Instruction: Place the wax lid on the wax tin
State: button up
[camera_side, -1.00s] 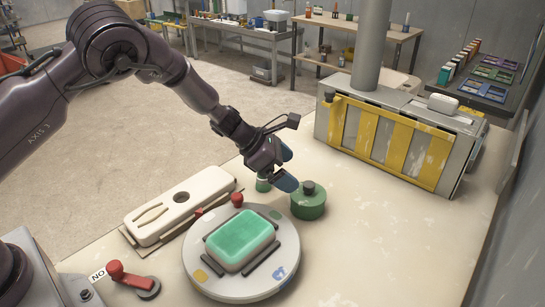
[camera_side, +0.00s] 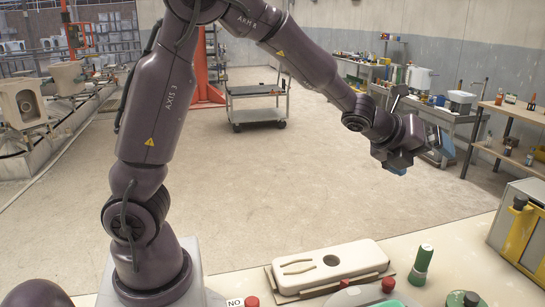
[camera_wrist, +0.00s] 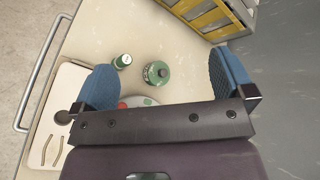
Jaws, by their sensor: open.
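The green round wax tin (camera_wrist: 158,75) stands on the table in the wrist view, between my blue fingers. The wax lid, with a dark knob (camera_wrist: 162,72), appears to sit on top of it; I cannot tell how evenly it is seated. In the side view only the dark knob (camera_side: 470,299) and a bit of green show at the bottom edge. My gripper (camera_side: 422,158) is open and empty, high above and apart from the tin. Its fingers also show spread wide in the wrist view (camera_wrist: 165,65).
A green cylinder with a pale band (camera_side: 421,266) stands near the tin. A cream tray (camera_side: 300,279) with recesses lies left of it. The round turntable (camera_wrist: 135,101) is partly hidden by my gripper. A grey and yellow cabinet (camera_side: 522,230) stands at right.

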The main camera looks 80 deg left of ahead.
jog(key=s+a+r+n+g+y, duration=0.1)
jog(key=s+a+r+n+y, duration=0.15)
jog(key=s+r+n, duration=0.45)
jog(key=s+d+f+n+g+h, duration=0.1)
jog(key=s+d+n+g, duration=0.1)
jog(key=s+n, duration=0.8)
jog(key=s+d+f+n+g+h, duration=0.1)
jog(key=s+d+n+g, duration=0.1)
jog(key=s+n, duration=0.8)
jog(key=s, duration=0.3)
jog(key=shift+f+g, duration=0.35)
jog(key=shift+g, duration=0.05)
